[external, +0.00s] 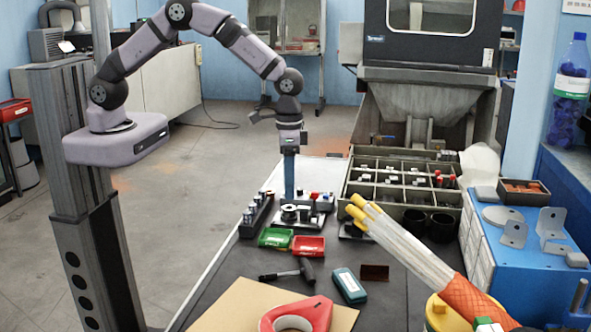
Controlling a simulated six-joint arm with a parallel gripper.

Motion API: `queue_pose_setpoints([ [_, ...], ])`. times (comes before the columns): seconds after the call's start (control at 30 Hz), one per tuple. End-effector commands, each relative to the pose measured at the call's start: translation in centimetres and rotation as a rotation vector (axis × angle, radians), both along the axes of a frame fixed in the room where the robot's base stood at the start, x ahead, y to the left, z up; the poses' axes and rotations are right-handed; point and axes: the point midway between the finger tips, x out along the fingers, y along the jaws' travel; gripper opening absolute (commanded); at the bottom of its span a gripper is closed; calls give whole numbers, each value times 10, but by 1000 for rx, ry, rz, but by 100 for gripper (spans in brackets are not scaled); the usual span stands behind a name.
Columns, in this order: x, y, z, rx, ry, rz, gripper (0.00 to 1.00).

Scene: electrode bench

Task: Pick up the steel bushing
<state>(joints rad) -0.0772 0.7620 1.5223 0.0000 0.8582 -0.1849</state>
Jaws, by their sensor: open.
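My gripper (289,197) points straight down over the far part of the dark bench. Its long blue fingers end just above a group of small metal parts. At this size the gap between the fingers does not show clearly, and I see nothing held. A round steel piece (290,213), which looks like the steel bushing, sits just below the fingertips on a small fixture. I cannot tell whether the fingers touch it. Several other small steel cylinders stand in a black rack (262,213) to the left, so which one is the bushing is not certain.
A green tray (275,238) and a red tray (308,245) lie in front. A hammer (290,273), a teal box (349,286) and a red tape dispenser (312,312) lie nearer. A compartment crate (385,205) stands right. Yellow-tipped tubes (395,240) rise at the right.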

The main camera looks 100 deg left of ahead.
Motion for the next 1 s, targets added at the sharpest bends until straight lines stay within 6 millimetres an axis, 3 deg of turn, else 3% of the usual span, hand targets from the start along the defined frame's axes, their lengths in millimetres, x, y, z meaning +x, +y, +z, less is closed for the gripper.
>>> queue_pose_setpoints([
  [0.37, -1, -1, -15, 0, 1, -1, 50],
  [0.73, -1, -2, -54, 0, 1, -1, 50],
  [1.0, -1, -2, -60, 1, -2, -1, 50],
])
